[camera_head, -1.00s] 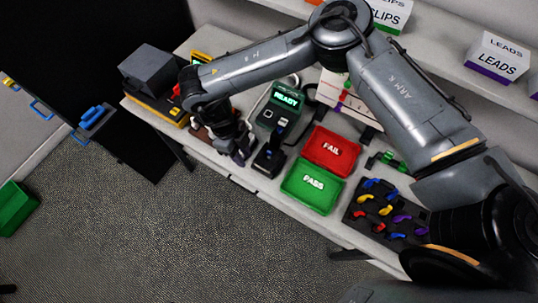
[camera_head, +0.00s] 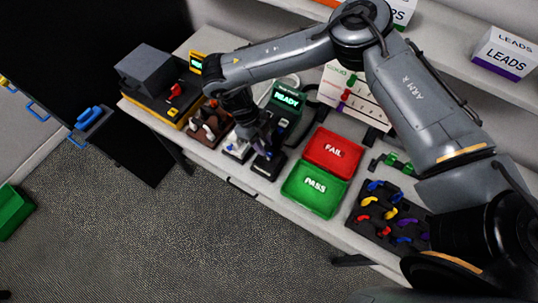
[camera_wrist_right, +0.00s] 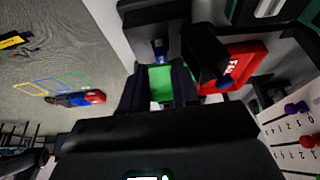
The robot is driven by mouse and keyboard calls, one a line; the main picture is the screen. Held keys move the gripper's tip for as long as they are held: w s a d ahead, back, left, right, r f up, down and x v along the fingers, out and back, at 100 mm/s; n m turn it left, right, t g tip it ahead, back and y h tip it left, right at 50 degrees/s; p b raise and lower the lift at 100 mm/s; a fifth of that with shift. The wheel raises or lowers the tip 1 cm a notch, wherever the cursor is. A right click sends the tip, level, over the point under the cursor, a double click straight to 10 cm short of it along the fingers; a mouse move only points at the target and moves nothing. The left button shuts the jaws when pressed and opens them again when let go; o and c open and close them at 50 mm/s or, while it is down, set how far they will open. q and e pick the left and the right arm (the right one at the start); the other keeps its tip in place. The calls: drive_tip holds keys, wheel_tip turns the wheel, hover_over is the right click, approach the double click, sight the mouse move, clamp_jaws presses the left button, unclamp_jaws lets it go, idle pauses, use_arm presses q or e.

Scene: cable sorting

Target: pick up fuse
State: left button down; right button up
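I cannot pick out the fuse with certainty in either view. A brown holder (camera_head: 204,128) with small pale pieces stands left of my right gripper (camera_head: 256,140) in the head view. A small white-topped fixture (camera_head: 236,148) sits between them, partly covered by the gripper. My right gripper is low over the bench, beside a black fixture (camera_head: 268,163). In the wrist view its two dark fingers (camera_wrist_right: 158,88) stand apart, with green showing between them. I see nothing clearly held. My left gripper is not in view.
The red FAIL tray (camera_head: 333,149) and green PASS tray (camera_head: 315,188) look empty. The READY device (camera_head: 287,99) stands behind the gripper. A dark mat (camera_head: 379,235) holds several coloured pieces at right. A grey box unit (camera_head: 147,70) is at the far left.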

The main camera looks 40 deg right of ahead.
sight(269, 153)
drive_tip(key=shift+x, duration=1.9)
clamp_jaws()
